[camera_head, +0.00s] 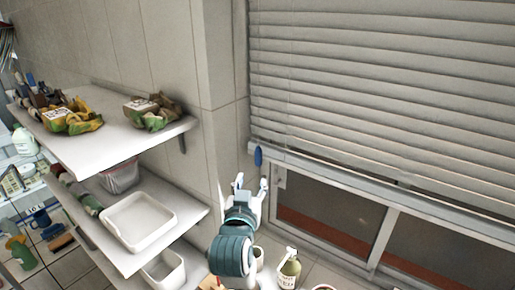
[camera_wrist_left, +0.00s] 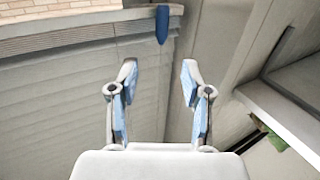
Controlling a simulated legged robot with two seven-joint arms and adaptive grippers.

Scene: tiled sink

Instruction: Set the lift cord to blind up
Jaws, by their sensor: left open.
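The window blind (camera_head: 380,90) hangs over the upper part of the window, its bottom rail above the lower panes. The lift cord's blue handle (camera_head: 258,156) hangs at the blind's left edge. It also shows in the left wrist view (camera_wrist_left: 162,24), beyond the fingertips. The cord itself is too thin to make out clearly. My left gripper (camera_head: 251,184) is just below the handle in the head view, apart from it. In the left wrist view its two blue-padded fingers (camera_wrist_left: 159,82) are spread and empty. My right gripper is not in view.
White wall shelves (camera_head: 120,135) stand left of my arm, holding a white tray (camera_head: 140,220) and wrapped bundles (camera_head: 72,117). A bottle (camera_head: 289,270) stands below near the window frame. The wall between shelves and blind is bare.

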